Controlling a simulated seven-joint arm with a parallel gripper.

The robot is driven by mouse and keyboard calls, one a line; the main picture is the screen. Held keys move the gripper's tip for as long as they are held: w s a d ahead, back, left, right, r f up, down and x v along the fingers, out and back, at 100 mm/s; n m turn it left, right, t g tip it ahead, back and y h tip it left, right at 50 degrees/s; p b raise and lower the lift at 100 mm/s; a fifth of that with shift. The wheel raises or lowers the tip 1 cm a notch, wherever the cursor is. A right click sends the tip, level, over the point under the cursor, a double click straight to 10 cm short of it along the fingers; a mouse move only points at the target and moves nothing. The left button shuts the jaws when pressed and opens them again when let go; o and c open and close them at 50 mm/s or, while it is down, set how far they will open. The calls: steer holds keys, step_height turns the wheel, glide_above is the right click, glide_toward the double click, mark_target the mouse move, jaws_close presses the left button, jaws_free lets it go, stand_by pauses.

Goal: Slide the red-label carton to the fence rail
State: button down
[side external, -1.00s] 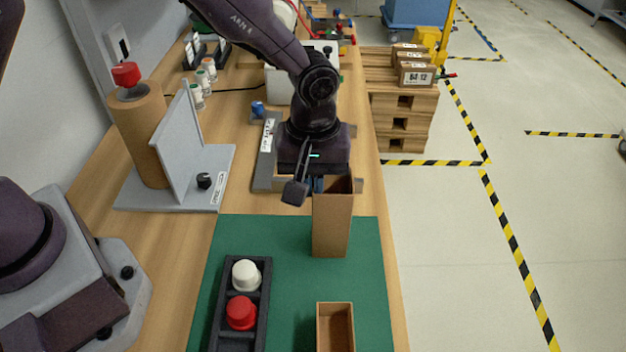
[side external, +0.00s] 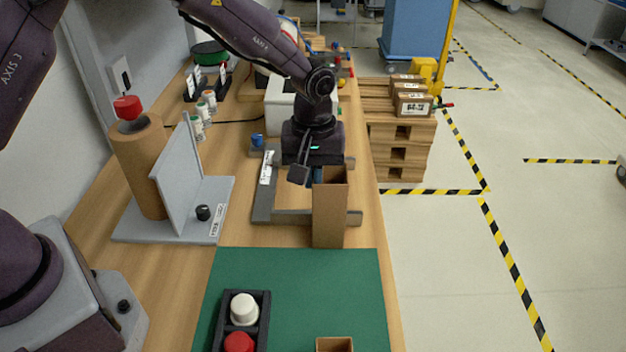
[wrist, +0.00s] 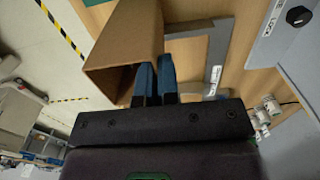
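A tall, open-topped brown carton (side external: 329,215) stands upright on the bare wood, just past the green mat's far edge. No red label shows on its visible faces. My gripper (side external: 317,177) is at the carton's top rim. In the wrist view, my two blue fingers (wrist: 157,70) are close together across the wall of the carton (wrist: 125,40), apparently pinching it. The fence rail (wrist: 219,58) lies beside and beyond the carton there.
A second open carton (side external: 335,345) is at the bottom edge. A black tray (side external: 263,325) holds a white and a red knob on the green mat (side external: 320,285). A grey stand (side external: 215,200) with a brown roll (side external: 138,160) is at left. The table's right edge is near the carton.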

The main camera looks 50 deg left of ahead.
steer(key=c, duration=1.3)
jaws_free()
steer(key=shift+r, duration=0.1)
step_height(320, 180, up, 13)
steer(key=shift+f, duration=0.1)
